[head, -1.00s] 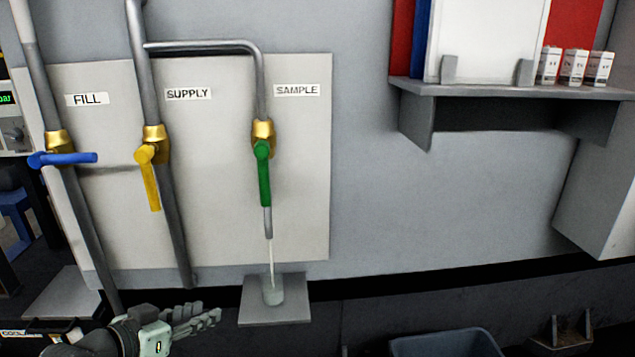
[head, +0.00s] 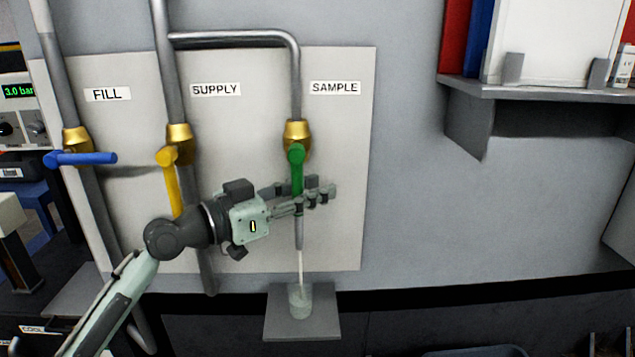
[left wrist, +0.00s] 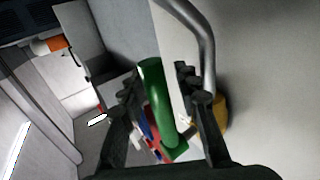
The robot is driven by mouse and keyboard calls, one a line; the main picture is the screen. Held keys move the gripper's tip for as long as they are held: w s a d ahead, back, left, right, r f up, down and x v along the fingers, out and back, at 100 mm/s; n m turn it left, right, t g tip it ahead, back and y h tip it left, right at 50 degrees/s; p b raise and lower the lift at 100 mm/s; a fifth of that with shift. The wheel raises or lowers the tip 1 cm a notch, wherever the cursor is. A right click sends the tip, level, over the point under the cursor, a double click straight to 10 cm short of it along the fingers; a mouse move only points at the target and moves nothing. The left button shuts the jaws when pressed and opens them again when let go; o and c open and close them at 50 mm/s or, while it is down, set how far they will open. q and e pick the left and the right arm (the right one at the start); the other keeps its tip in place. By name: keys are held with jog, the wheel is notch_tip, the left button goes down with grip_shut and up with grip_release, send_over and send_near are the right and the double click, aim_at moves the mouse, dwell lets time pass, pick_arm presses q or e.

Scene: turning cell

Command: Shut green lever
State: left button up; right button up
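The green lever (head: 296,172) hangs straight down along the pipe from the brass SAMPLE valve (head: 297,132). Below it, a thin stream runs from the pipe's outlet into a clear beaker (head: 300,302). My left gripper (head: 318,192) is at the lower part of the lever, reaching in from the left, and hides the lever's lower end. In the left wrist view, the green lever (left wrist: 160,105) lies between the two spread fingers, with a gap on each side. The gripper is open. My right gripper is not in view.
The yellow SUPPLY lever (head: 171,180) points down just left of my gripper, partly hidden by it. The blue FILL lever (head: 82,158) lies sideways. The beaker stands on a small grey shelf (head: 276,325). The wall to the right is clear below a wall shelf (head: 540,90).

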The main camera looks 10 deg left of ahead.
pick_arm(q)
jog(key=shift+w+d, duration=0.35)
jog(key=shift+w, duration=0.05)
jog(key=shift+c, duration=0.3)
grip_shut()
